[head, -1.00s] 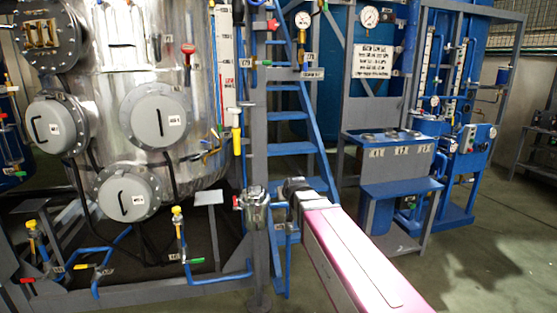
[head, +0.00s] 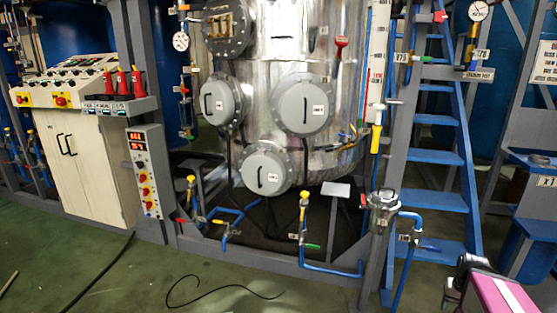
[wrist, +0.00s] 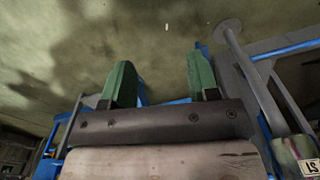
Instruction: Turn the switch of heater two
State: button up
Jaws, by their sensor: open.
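A narrow grey control panel (head: 146,170) stands left of the steel vessel in the head view. It has a red lit display (head: 137,141) at the top and a column of red knobs on yellow plates (head: 146,191) below. The labels are too small to tell which knob is heater two's switch. My gripper (wrist: 162,82) shows two green fingers set well apart in the wrist view, with nothing between them. In the head view my pink arm is at the lower right, far from the panel. The panel is not visible in the wrist view.
Cables (head: 215,287) lie on the mostly open green floor.

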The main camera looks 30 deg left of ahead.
aim_at(145, 190)
jog(key=j+u, duration=0.15)
jog(key=u, duration=0.35)
jog(key=i+j+u, duration=0.1)
jog(key=u, duration=0.4)
jog(key=i+j+u, duration=0.1)
jog(key=u, duration=0.35)
jog(key=k+l+u, duration=0.1)
jog(key=u, duration=0.3)
jog(key=k+u, duration=0.2)
jog(key=u, duration=0.25)
jog(key=i+u, duration=0.15)
jog(key=i, duration=0.9)
jog(key=i+j+z, duration=0.2)
jog(key=i+j, duration=0.45)
jog(key=i, duration=0.15)
